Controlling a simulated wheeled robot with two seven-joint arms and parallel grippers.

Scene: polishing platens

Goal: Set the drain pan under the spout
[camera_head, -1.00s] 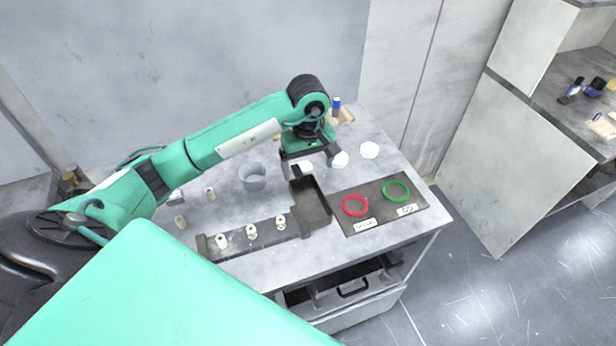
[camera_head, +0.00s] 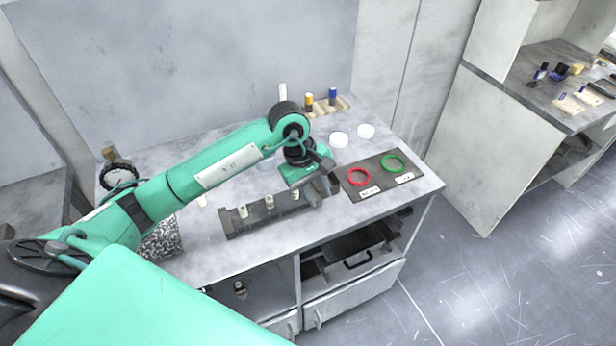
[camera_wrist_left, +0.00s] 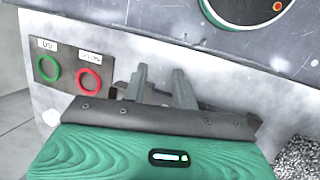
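The drain pan, which I take to be the dark tray on the grey bench, is mostly hidden behind my left gripper in the head view. My left gripper (camera_head: 322,190) is low over the bench, at the right end of the vial rail. In the left wrist view its two grey fingers (camera_wrist_left: 160,72) stand apart, with no object clearly held between them. Some dark material shows near the finger bases, and I cannot tell whether it is the pan. I cannot make out a spout. My right gripper is not in view.
A dark rail (camera_head: 262,215) holds several pale vials. A dark mat (camera_head: 380,176) with a red ring (camera_head: 358,177) and a green ring (camera_head: 393,164) lies to the right. Two white discs lie behind it.

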